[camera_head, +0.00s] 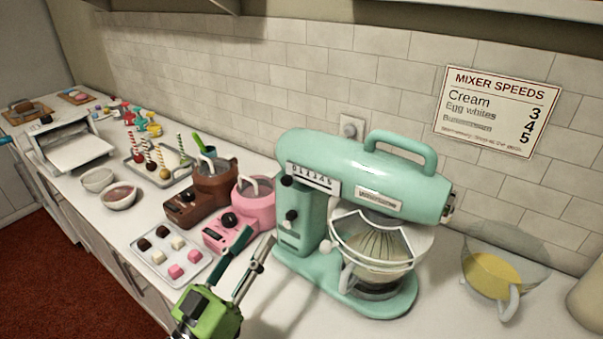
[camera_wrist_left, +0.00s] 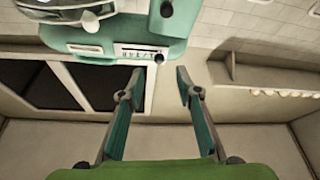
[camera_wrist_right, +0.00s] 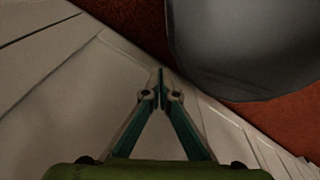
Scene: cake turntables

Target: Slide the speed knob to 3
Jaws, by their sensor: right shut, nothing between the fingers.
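The mint-green mixer (camera_head: 405,180) stands on the counter against the tiled wall. Its side has a white numbered scale (camera_head: 313,177), and the dark speed knob (camera_head: 287,181) sits at the scale's left end. In the left wrist view the scale (camera_wrist_left: 140,53) appears inverted, with the knob (camera_wrist_left: 159,58) at its right end. My left gripper (camera_head: 260,236) is open and empty, in front of the mixer and below the knob. In the left wrist view the knob lies just beyond the gap between the fingertips (camera_wrist_left: 157,75). My right gripper (camera_wrist_right: 160,75) is shut and empty, away from the mixer.
A second dark knob (camera_head: 292,215) is lower on the mixer. A pink machine (camera_head: 253,205) and a brown one (camera_head: 208,190) stand to its left, with a sweets tray (camera_head: 165,270) in front. A jug of yellow liquid (camera_head: 495,275) is at right. A sign (camera_head: 497,110) lists mixer speeds.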

